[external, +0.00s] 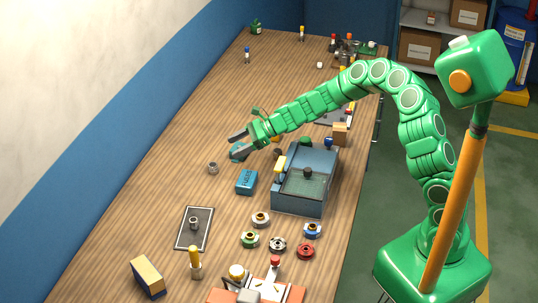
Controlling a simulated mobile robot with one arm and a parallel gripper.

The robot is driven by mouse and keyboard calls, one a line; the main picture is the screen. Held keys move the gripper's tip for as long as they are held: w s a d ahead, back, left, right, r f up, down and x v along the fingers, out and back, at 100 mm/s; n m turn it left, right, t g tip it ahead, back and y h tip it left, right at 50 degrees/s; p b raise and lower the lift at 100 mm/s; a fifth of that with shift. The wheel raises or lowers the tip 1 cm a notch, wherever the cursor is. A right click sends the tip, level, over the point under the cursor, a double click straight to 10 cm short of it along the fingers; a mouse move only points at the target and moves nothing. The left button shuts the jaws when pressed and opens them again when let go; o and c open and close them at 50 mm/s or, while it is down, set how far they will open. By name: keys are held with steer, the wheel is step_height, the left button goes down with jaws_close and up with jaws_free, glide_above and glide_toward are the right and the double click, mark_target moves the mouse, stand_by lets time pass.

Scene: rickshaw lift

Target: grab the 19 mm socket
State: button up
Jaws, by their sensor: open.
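My gripper (236,146) is open above the workbench, with its dark fingers pointing left. A small grey metal cylinder that looks like a socket (213,168) stands on the bench, a little left of and below the fingertips in the picture. A similar grey cylinder (194,223) stands on a dark, light-edged mat (186,239) nearer the camera. Size marks are too small to read, so I cannot tell which is the 19 mm socket. A teal object (238,153) shows beside the fingers; I cannot tell if they touch it. No socket is between the fingers.
A blue box (246,182) and a larger blue-grey bin (298,206) stand right of the first cylinder. Several coloured ring parts (278,244) sit below the bin. A yellow-handled tool (195,262) and a yellow-blue block (148,277) are near the front. The bench's left strip is clear.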

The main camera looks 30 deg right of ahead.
mark_target(213, 164)
steer(key=w+f, duration=0.1)
steer(key=f+m, duration=0.1)
steer(key=f, duration=0.1)
steer(key=w+f+m, duration=0.1)
steer(key=f, duration=0.1)
steer(key=shift+w+d+f+t+h, duration=0.1)
steer(key=shift+w+d+t+h, duration=0.2)
steer(key=shift+d+t, duration=0.1)
steer(key=shift+x, duration=1.1)
steer(key=shift+w+a+f, duration=0.1)
steer(key=shift+a+f, duration=0.25)
steer(key=shift+a, duration=0.5)
steer(key=shift+w+a+f, duration=0.1)
steer(key=shift+a+f, duration=0.25)
steer(key=shift+a, duration=0.5)
steer(key=shift+w+a+f+m, duration=0.3)
steer(key=shift+w+a+f, duration=0.15)
steer(key=shift+a, duration=0.3)
steer(key=c, duration=1.2)
steer(key=shift+r, duration=0.1)
